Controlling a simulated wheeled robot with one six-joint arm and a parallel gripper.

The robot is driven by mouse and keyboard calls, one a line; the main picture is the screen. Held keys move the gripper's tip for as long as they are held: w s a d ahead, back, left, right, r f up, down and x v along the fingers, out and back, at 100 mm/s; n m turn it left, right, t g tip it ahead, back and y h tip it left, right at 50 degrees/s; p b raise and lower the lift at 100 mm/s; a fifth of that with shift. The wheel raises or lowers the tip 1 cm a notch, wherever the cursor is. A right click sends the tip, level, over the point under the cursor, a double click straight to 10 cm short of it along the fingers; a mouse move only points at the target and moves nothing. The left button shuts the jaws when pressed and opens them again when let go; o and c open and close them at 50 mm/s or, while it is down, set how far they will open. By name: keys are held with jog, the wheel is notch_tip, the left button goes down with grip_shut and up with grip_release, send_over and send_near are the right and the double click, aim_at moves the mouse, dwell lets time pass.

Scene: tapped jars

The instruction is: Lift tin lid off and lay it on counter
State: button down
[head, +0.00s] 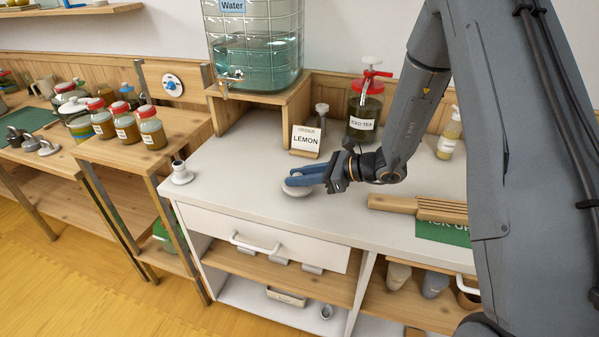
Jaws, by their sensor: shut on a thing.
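A round, pale lid (295,192) is at the middle of the white counter (235,165), low over its surface. I cannot tell whether it touches the counter. My gripper (300,179) reaches in from the right with its blue fingers level, and it is shut on the lid. The fingers cover part of the lid's top. I cannot make out an open tin for this lid in the view.
An order card reading LEMON (306,140) and an iced tea jar (364,112) stand behind my gripper. A water dispenser (252,50) is on a wooden stand. A small white object (180,173) sits at the left corner. A slatted wooden piece (420,206) lies right.

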jog(key=shift+f, duration=0.45)
jog(key=shift+f+b, duration=0.55)
jog(key=shift+f, duration=0.05)
jog(key=c, duration=1.4)
grip_release()
jog(key=b+v, duration=0.2)
jog(key=v, duration=0.6)
jog(key=s+n+g, duration=0.1)
jog(key=s, duration=0.1)
jog(key=s+a+n+g+h, duration=0.1)
jog(key=s, duration=0.1)
jog(key=s+n+g, duration=0.1)
jog(key=s+n, duration=0.1)
jog(key=s, duration=0.1)
jog(key=shift+a+r, duration=0.1)
jog(key=shift+a, duration=0.15)
jog(key=s+d+n+g+h, duration=0.2)
jog(key=s+d+n+h, duration=0.15)
jog(key=s+n, duration=0.2)
jog(key=s+d+n+g+h, duration=0.1)
jog(key=s+d+n+h, duration=0.1)
jog(key=s+n+h, duration=0.4)
jog(key=s+d+r+n+t+h, duration=0.1)
jog(key=d+r+n+t+h, duration=0.1)
jog(key=d+n, duration=0.4)
jog(key=shift+s+d+r, duration=0.25)
jog(key=shift+s+r, duration=0.1)
